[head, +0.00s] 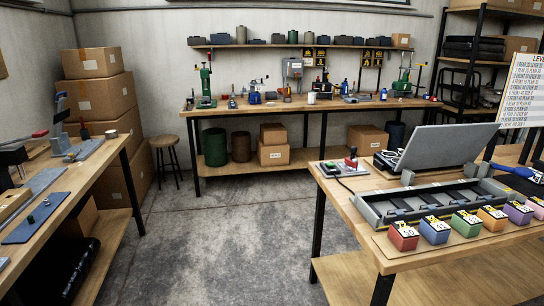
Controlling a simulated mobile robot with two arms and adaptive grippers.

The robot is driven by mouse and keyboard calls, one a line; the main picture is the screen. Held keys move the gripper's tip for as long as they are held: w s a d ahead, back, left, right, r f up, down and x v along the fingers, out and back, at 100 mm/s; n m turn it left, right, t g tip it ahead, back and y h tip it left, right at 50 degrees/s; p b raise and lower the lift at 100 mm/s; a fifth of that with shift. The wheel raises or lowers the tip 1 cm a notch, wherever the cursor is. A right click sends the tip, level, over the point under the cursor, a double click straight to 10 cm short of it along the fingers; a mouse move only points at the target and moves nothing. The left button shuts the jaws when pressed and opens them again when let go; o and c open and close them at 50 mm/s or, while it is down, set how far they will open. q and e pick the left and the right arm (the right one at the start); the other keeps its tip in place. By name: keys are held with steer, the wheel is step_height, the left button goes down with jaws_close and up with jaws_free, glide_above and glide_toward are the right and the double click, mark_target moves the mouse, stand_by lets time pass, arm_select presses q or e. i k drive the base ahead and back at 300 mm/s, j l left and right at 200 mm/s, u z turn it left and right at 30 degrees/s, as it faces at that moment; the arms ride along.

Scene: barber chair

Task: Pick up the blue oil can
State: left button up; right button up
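Small blue items stand on the back workbench (300,105): a blue bottle-like can (344,87) right of the middle, and a smaller blue one (384,94) further right. They are too small to tell which, if either, is the oil can. A larger blue object (520,172) lies at the right edge of the right table, partly cut off, and I cannot tell what it is. Neither of my grippers shows in the head view.
The right table (400,262) carries a grey tray (372,213), several coloured boxes (403,234), a grey open-lidded case (445,146) and a red-knobbed joystick (351,158). The left bench (108,155) holds tools. A stool (165,146) and stacked cartons (104,97) stand behind. The concrete floor (230,240) between is clear.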

mark_target(383, 94)
steer(key=i+u, duration=0.3)
steer(key=i, duration=3.3)
steer(key=i+z, duration=0.25)
steer(key=i, duration=0.2)
steer(key=i+z, duration=0.2)
steer(key=i, duration=0.25)
steer(key=i+j+z, duration=0.25)
steer(key=i, duration=0.15)
steer(key=i+j+z, duration=0.1)
steer(key=i+z, duration=0.15)
steer(key=i, duration=0.2)
steer(key=i+l+z, duration=0.25)
steer(key=z, duration=0.2)
steer(key=i+l+z, duration=0.1)
steer(key=i+z, duration=0.65)
steer(key=z, duration=0.2)
steer(key=i+j+z, duration=0.15)
steer(key=i+z, duration=0.5)
steer(key=i, duration=1.5)
steer(key=i+l+u, duration=0.1)
steer(key=i+u, duration=0.3)
steer(key=i+l+u, duration=0.2)
steer(key=i+u, duration=0.15)
steer(key=i+l+u, duration=0.8)
steer(key=i+l, duration=0.05)
